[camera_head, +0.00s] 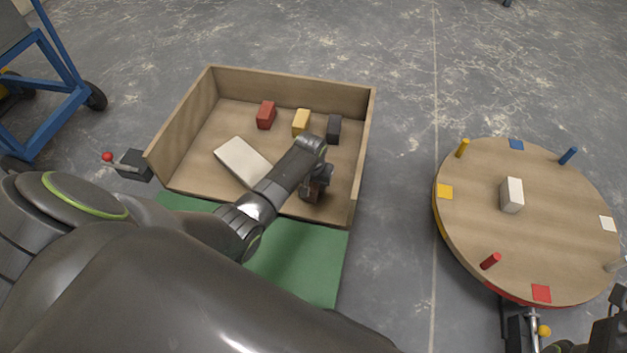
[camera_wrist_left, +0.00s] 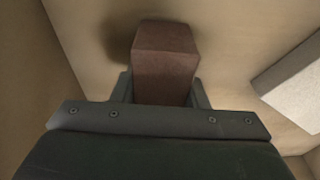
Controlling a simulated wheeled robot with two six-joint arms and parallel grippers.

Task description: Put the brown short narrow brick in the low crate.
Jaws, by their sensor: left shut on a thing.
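The low crate (camera_head: 290,82) is an open, shallow wooden box left of the middle in the head view. My left gripper (camera_head: 314,188) reaches down inside its near right corner. It is shut on the brown brick (camera_wrist_left: 165,60), which sits between the fingers in the left wrist view. The brick is over the crate's bare floor, with a shadow beside it; I cannot tell whether it touches the floor. In the head view the gripper mostly hides the brick. Dark parts of my right arm show at the bottom right edge; its fingers cannot be made out.
In the crate lie a red brick (camera_head: 266,115), a yellow brick (camera_head: 301,122), a dark grey brick (camera_head: 334,129) and a white slab (camera_head: 243,161). A green mat (camera_head: 300,265) lies in front. A round turntable (camera_head: 470,215) with pegs and a white brick (camera_head: 512,195) stands right.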

